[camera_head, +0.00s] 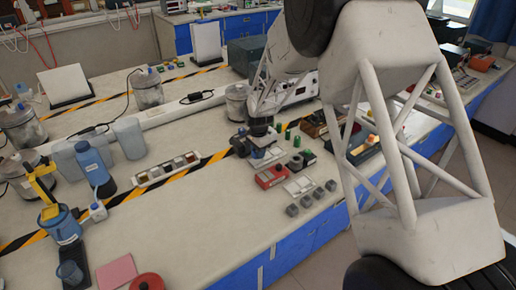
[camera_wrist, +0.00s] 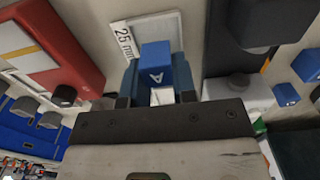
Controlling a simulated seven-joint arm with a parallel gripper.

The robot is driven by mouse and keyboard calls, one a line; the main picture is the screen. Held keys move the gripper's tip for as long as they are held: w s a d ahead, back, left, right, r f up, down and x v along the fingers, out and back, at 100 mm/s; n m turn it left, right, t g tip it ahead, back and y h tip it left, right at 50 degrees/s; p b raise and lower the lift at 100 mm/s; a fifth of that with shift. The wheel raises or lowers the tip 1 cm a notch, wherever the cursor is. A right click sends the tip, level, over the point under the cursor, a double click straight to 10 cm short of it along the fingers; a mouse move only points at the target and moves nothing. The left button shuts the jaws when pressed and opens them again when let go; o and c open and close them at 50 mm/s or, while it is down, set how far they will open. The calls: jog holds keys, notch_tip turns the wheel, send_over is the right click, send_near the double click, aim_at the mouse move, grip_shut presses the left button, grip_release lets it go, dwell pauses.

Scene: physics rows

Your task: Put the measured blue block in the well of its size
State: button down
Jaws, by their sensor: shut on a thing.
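My gripper (camera_wrist: 156,85) is shut on a blue block (camera_wrist: 155,56) marked with a letter A, with one finger on each side of it in the wrist view. A pale plate (camera_wrist: 170,25) with a "25 mm" label (camera_wrist: 123,40) lies behind the block in that view. I cannot tell the gap between block and plate. No well can be clearly identified.
A red device (camera_head: 271,176) lies close by, and also shows at left in the wrist view (camera_wrist: 60,45). Several grey blocks (camera_head: 305,200) stand near the bench's front edge. A compartmented tray (camera_head: 168,170) lies left. Another blue block (camera_wrist: 286,95) is at right.

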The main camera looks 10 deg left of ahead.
jog(key=shift+f, duration=0.5)
jog(key=shift+f, duration=0.3)
dwell(0.8)
jog(key=c, duration=0.5)
grip_release()
jog(key=shift+r, duration=0.1)
jog(key=shift+r, duration=3.9)
